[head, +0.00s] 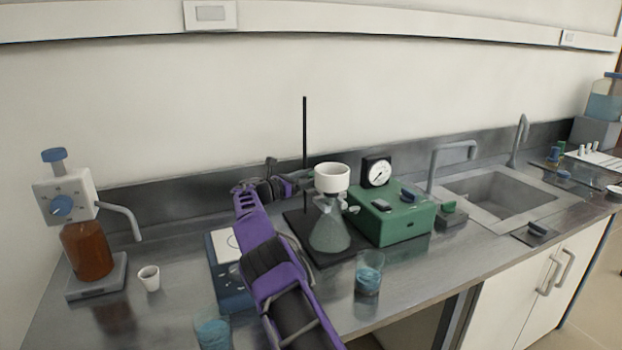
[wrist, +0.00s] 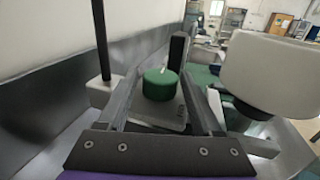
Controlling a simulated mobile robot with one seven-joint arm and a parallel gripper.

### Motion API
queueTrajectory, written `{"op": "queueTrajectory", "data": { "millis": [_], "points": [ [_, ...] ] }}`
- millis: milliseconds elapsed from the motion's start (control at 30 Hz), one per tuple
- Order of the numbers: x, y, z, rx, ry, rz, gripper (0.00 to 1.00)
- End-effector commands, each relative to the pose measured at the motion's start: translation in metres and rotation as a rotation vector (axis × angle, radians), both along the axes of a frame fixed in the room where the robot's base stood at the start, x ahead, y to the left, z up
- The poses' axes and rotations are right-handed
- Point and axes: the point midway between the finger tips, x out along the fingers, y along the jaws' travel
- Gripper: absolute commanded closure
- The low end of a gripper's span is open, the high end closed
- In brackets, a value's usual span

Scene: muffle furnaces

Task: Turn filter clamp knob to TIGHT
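The clamp knob (wrist: 160,85) is a round green knob with a pale pointer mark, on a light grey plate with small lettering I cannot read. It sits between the black stand rod (wrist: 101,45) and the white funnel (wrist: 278,75). In the wrist view my gripper (wrist: 163,72) is open, one finger on each side of the knob; I cannot tell if they touch it. In the head view my gripper (head: 300,180) reaches from the left toward the rod (head: 304,130) and funnel (head: 332,178), and I cannot make out the knob there.
A conical flask (head: 330,232) stands under the funnel. A green pump box (head: 395,222) with a black gauge (head: 377,171) is close on the right. A blue-liquid beaker (head: 369,273) stands in front. A sink (head: 500,195) lies farther right, a bottle dispenser (head: 88,250) far left.

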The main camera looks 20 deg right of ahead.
Motion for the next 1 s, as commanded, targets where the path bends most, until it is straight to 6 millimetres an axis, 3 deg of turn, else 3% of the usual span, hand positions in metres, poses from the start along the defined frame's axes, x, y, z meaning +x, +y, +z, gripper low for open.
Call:
{"op": "queueTrajectory", "data": {
  "millis": [267, 467, 1000],
  "points": [
    [-0.001, 0.002, -0.003, 0.002, 0.004, -0.001, 0.33],
    [-0.006, 0.021, -0.003, 0.003, 0.005, 0.001, 0.33],
    [-0.042, 0.137, -0.002, 0.001, 0.003, 0.001, 0.33]
  ]
}}
